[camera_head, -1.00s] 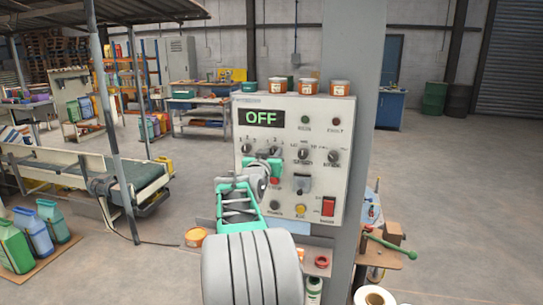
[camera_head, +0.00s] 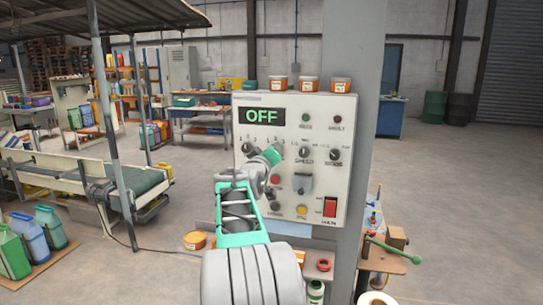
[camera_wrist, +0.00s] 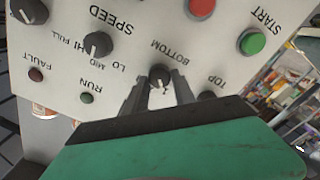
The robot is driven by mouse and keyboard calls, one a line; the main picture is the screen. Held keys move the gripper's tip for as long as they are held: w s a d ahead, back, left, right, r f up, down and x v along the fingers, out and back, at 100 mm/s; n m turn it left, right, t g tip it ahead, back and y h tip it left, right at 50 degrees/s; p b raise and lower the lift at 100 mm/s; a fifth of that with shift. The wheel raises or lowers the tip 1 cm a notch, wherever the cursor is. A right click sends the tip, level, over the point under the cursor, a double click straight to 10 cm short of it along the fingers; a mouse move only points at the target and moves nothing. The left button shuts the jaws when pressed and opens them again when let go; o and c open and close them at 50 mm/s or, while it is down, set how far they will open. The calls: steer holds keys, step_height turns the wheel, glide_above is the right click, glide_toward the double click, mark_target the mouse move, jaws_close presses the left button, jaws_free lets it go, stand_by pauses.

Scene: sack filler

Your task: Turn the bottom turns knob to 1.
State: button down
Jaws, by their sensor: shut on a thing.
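The control panel (camera_head: 345,115) is a pale box on a grey post, and its display (camera_head: 262,117) reads OFF in green. The bottom turns knob (camera_wrist: 160,76) is dark with a pale pointer line, below the word BOTTOM, which appears upside down in the wrist view. My gripper (camera_wrist: 160,92) has its two dark fingers on either side of this knob, shut on it. In the head view my gripper (camera_head: 274,152) hides most of that knob.
The speed knob (camera_head: 304,153) and mode knob (camera_head: 335,155) are to the right of my gripper. Several small tubs (camera_head: 309,84) stand on the panel's top. A green-handled tool (camera_head: 392,250) is at the right.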

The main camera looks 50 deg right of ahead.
steer(key=shift+f+n, duration=0.1)
steer(key=shift+n, duration=0.2)
steer(key=c, duration=1.1)
jaws_free()
steer(key=shift+o, duration=0.2)
steer(key=b+v, duration=0.2)
steer(key=v, duration=0.5)
steer(key=shift+s+a, duration=0.25)
steer(key=shift+a, duration=0.1)
